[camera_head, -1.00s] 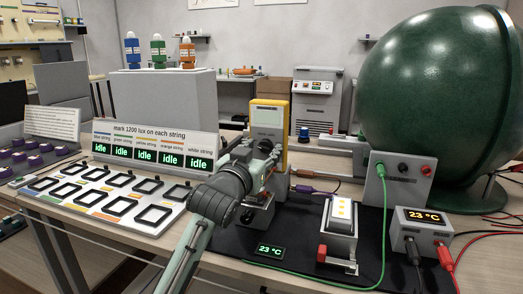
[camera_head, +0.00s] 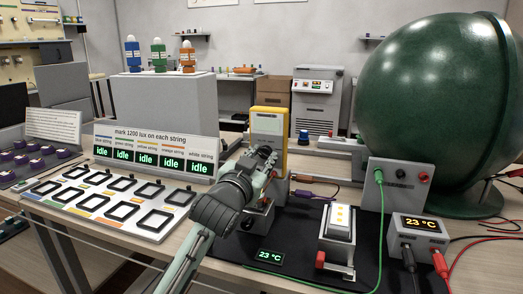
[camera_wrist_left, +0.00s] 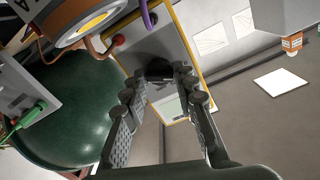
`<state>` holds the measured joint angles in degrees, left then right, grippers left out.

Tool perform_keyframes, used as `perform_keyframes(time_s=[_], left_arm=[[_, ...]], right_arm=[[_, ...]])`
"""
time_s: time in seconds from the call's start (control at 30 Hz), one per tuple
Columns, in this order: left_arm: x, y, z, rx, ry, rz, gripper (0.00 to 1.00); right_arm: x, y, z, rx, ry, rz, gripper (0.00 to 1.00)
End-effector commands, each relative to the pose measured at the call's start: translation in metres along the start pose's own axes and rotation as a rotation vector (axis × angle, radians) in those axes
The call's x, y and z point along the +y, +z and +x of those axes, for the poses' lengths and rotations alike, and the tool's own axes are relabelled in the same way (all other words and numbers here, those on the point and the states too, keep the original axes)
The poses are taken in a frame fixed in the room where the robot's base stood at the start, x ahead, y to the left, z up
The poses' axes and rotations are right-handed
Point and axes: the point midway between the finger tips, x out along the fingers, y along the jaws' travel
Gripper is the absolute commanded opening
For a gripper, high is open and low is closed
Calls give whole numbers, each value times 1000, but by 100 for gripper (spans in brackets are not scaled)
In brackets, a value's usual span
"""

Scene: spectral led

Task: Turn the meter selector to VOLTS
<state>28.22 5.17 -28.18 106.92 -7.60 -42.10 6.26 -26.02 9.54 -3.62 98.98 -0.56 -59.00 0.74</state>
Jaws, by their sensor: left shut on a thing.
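The meter (camera_head: 268,121) is a yellow-edged box with a grey face, standing upright behind my left gripper. In the left wrist view the meter (camera_wrist_left: 178,45) shows its face, its small screen and a dark round selector knob (camera_wrist_left: 155,70). My left gripper (camera_head: 264,153) is at the lower part of the meter's face and covers the selector in the head view. The selector's pointer and labels cannot be read. My right gripper is out of view.
A large green sphere (camera_head: 438,110) stands at the right, with a grey socket box (camera_head: 398,185) before it. A green cable and an LED fixture (camera_head: 338,222) lie to the right of my arm. A tray of black frames (camera_head: 100,200) is at the left.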

Motion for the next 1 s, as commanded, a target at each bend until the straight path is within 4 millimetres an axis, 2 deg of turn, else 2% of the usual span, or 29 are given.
perform_keyframes(time_s=[0.03, 0.1, 0.23, 0.6, 1.0], left_arm=[[-1, -2, 0, -4, 1, 44, 0], [-1, -1, 0, -3, 0, 108, 0], [0, 0, 0, -1, 0, 226, 0], [0, 0, 0, 0, 0, 506, 0], [1, 0, 0, 0, 1, 641, 0]], right_arm=[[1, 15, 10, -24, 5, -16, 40], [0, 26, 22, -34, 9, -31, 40], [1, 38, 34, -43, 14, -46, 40], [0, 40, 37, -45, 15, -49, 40], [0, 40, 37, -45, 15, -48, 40]])
